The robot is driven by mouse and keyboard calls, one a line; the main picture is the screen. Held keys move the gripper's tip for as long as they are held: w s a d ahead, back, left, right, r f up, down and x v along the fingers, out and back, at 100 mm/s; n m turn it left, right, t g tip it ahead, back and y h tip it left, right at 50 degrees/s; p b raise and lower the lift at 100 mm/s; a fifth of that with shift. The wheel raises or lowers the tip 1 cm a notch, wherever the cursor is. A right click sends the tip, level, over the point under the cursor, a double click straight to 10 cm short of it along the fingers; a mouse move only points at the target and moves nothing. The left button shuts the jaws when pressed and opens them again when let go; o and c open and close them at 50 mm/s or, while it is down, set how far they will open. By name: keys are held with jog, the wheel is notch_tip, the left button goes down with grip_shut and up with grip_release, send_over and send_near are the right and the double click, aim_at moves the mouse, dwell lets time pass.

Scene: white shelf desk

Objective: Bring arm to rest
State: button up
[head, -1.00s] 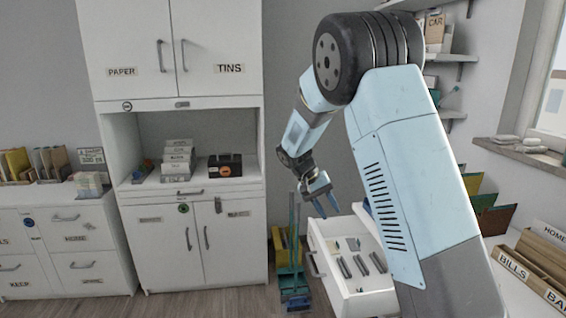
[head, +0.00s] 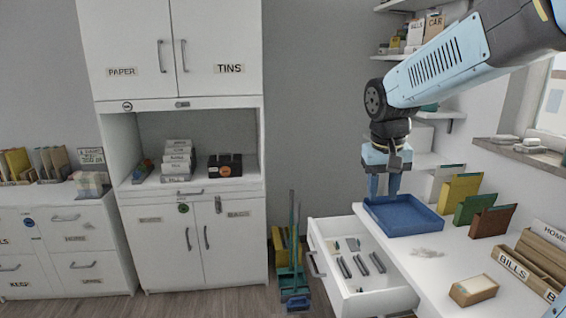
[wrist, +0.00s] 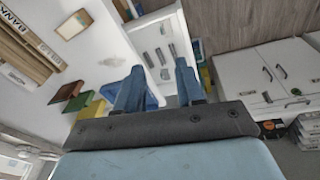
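My gripper (head: 385,184) points down above the left side of a blue tray (head: 418,226) on the white desk in the head view. My arm reaches in from the upper right. In the wrist view my gripper (wrist: 160,84) has its two blue fingers spread apart, with nothing seen between them. The blue tray (wrist: 112,92) shows partly behind the fingers there. Whether the fingertips touch the tray, I cannot tell.
An open drawer (head: 385,303) with several small dark items juts out left of the desk. Folders (head: 460,193), a small wooden box (head: 474,290) and a sorter marked BILLS (head: 520,274) stand on the desk. Open floor lies at the left front, before the cabinet (head: 165,255).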

jog(key=s+d+r+t+y, duration=0.1)
jog(key=s+t, duration=0.3)
jog(key=s, duration=1.1)
jog(key=shift+s+r, duration=0.25)
jog(key=shift+r, duration=0.25)
jog(key=shift+d, duration=0.1)
dwell(0.4)
